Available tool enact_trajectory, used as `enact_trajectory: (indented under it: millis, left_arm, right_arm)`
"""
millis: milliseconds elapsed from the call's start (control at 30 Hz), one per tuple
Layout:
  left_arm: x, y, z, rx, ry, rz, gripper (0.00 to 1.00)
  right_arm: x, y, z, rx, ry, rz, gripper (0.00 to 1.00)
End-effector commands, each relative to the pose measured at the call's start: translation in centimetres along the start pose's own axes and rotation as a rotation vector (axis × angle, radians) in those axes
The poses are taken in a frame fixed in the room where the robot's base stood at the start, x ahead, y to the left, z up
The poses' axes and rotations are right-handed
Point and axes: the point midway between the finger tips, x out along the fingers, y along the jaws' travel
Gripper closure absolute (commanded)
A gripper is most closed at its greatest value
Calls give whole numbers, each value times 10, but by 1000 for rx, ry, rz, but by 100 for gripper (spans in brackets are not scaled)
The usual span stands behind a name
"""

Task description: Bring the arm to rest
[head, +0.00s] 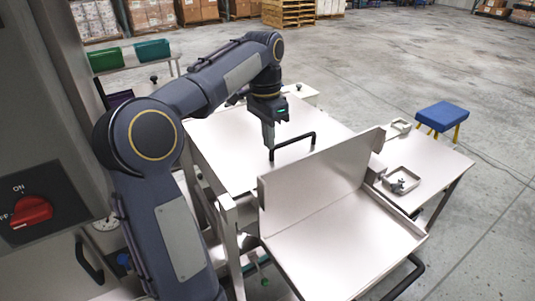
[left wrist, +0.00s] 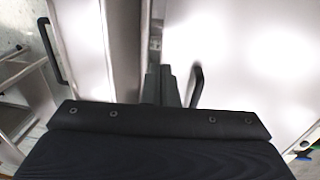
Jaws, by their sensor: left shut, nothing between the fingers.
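My left arm comes in from the left in the head view, bends at the elbow and reaches over a pale metal table. My left gripper (head: 269,150) points down beside a black bar handle (head: 293,147) on the panel there. The gripper is shut and empty. In the left wrist view the dark fingers (left wrist: 168,88) are together, just left of a black handle (left wrist: 196,85), with a small gap visible between them. My right gripper is in neither view.
An open metal tray with an upright back panel (head: 322,178) stands in front of the gripper. A side table (head: 440,158) holds small metal parts (head: 401,181). A blue stool (head: 443,116) stands at right. A grey cabinet with a red switch (head: 31,212) is close at left. Open floor lies beyond.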

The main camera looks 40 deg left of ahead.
Motion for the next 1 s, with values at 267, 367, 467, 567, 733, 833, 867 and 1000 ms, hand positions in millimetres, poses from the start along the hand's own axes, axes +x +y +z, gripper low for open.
enact_trajectory:
  millis: [267,367,467,567,733,833,867,1000]
  left_arm:
    - [-28,2,0,-1,0,-1,100]
    - [-29,2,0,-1,-2,-1,100]
    - [-29,2,0,-2,-2,-1,100]
    - [-30,7,1,0,3,-7,100]
    - [-27,50,10,-6,51,-53,100]
    - [-14,89,28,-39,120,-73,100]
    - [-8,101,34,-55,146,-73,100]
    - [28,150,70,-150,276,-32,100]
  right_arm:
    - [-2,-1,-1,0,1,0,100]
    - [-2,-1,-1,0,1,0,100]
    - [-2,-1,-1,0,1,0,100]
    - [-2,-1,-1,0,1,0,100]
    - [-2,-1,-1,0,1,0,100]
    - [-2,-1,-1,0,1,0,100]
    - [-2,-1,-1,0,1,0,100]
    - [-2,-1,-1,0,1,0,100]
